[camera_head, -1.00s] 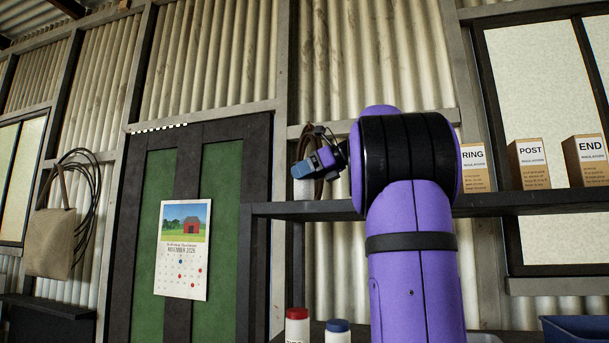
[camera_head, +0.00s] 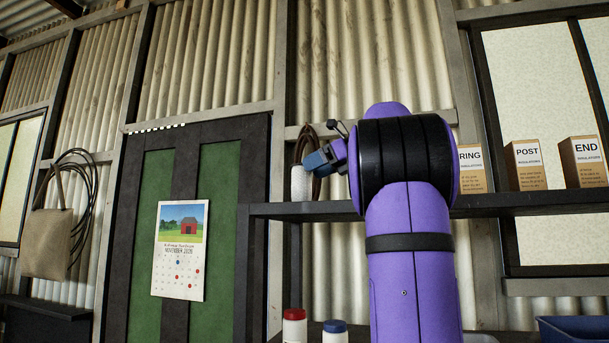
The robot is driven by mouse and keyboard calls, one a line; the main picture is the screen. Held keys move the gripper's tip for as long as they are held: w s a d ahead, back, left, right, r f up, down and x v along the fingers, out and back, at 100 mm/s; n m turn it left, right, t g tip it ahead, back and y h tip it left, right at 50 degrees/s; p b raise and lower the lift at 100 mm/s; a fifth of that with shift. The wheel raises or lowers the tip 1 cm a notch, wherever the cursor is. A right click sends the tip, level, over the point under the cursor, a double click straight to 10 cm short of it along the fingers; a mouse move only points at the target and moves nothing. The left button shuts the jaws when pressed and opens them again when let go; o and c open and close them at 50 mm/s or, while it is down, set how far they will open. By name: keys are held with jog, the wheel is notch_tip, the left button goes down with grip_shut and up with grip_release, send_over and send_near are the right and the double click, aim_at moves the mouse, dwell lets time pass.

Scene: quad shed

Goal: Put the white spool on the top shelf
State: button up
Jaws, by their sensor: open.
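The white spool (camera_head: 299,184) stands upright at the left end of the top shelf (camera_head: 330,210), its base appearing to rest on the shelf. My gripper (camera_head: 313,163), with blue fingers, is open just to the right of the spool's upper part. In this view it overlaps the spool's right edge slightly; I cannot tell whether they touch. The thick purple and black part of my arm hides the middle of the shelf.
Boxes marked RING (camera_head: 470,169), POST (camera_head: 525,166) and END (camera_head: 583,163) stand on the shelf's right part. A dark cable coil (camera_head: 305,142) hangs behind the spool. Red-capped (camera_head: 294,326) and blue-capped (camera_head: 335,332) containers stand below, with a blue bin (camera_head: 574,329) at lower right.

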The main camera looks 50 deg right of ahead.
jog(key=v, duration=0.7)
jog(key=shift+s+d, duration=0.15)
jog(key=shift+s, duration=0.1)
jog(key=shift+r, duration=0.1)
